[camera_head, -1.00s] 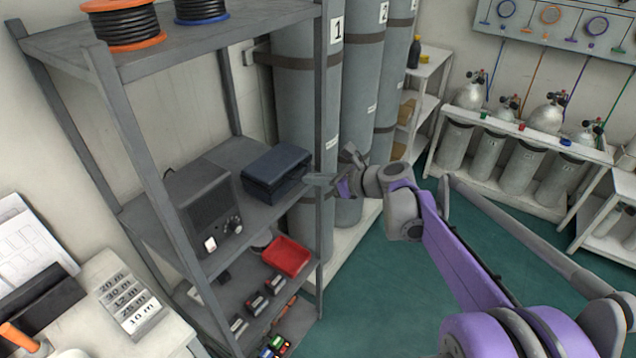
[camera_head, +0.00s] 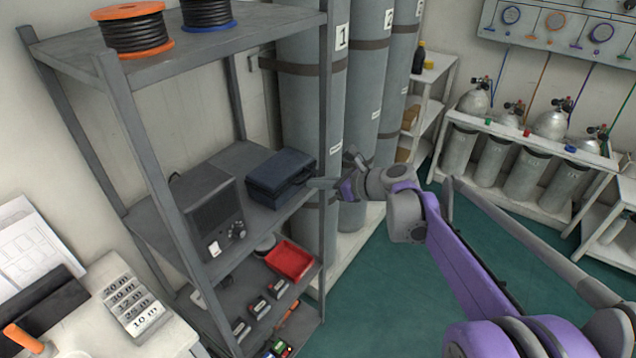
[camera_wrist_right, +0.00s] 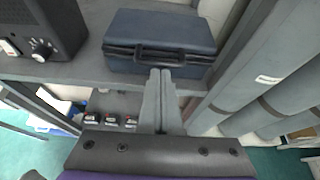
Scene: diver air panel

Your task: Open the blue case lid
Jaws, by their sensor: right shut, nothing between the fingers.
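The blue case (camera_head: 277,174) sits on the middle shelf of the grey rack, at the shelf's right end. Its lid looks closed. In the right wrist view the blue case (camera_wrist_right: 159,32) shows its front with a dark handle (camera_wrist_right: 158,56). My right gripper (camera_head: 312,183) is shut and empty in front of the case, its fingertips close to the front side. In the wrist view the right gripper (camera_wrist_right: 160,72) has its fingertips just below the handle; I cannot tell whether they touch it. My left gripper is not in view.
A dark radio-like box (camera_head: 211,208) stands left of the case on the same shelf (camera_head: 240,158). A rack post (camera_head: 326,120) rises right beside my right gripper. A red tray (camera_head: 290,262) lies on the shelf below. Tall grey cylinders (camera_head: 312,115) stand behind.

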